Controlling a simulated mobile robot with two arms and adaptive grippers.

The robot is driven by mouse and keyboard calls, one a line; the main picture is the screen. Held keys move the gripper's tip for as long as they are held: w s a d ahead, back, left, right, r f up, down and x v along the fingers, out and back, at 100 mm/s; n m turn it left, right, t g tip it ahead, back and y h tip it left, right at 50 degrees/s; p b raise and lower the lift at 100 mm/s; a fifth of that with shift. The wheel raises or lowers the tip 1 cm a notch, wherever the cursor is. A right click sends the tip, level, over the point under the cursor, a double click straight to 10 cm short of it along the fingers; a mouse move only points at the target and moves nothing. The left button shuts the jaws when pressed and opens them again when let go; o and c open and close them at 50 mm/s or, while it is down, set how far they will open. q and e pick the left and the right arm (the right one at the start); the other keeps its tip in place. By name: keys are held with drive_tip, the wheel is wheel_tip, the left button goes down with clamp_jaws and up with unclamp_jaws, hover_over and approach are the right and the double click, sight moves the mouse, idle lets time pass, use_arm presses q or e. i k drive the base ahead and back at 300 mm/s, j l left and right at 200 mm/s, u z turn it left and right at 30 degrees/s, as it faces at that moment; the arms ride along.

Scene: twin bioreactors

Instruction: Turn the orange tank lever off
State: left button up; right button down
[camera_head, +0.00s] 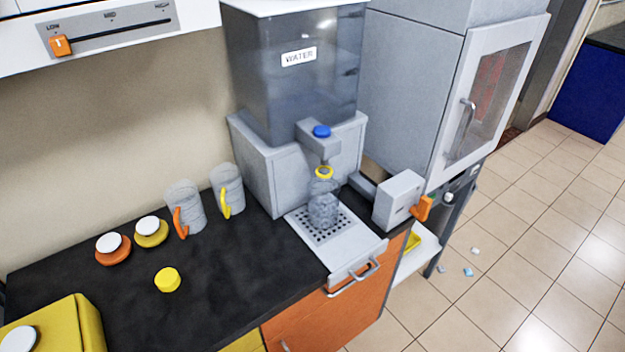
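An orange lever (422,208) sits on the right side of a small light-grey box (397,201), beside the water dispenser and below the glass-door cabinet. Whether it stands at on or off I cannot tell. A second orange control, a slider knob (60,45), is at the LOW end of a LOW-MED-HIGH scale on the white unit at top left. The tank labelled WATER (290,90) has a blue-topped tap (321,131). A clear bottle with a yellow ring (323,205) stands below the tap on the drip tray (349,243). Neither of my grippers is in view.
Clear mugs with an orange handle (187,208) and a yellow handle (228,190) stand on the black counter (130,320). Orange (113,256) and yellow (151,238) lids and a yellow cap (168,279) lie nearby. Small scraps (468,272) lie on the otherwise open tiled floor at right.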

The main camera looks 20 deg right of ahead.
sight(421, 212)
drive_tip(key=z, duration=1.3)
drive_tip(key=i+l+z, duration=0.1)
drive_tip(key=l, duration=0.3)
drive_tip(key=i+l, duration=0.15)
drive_tip(key=l, duration=0.25)
drive_tip(key=z, duration=0.05)
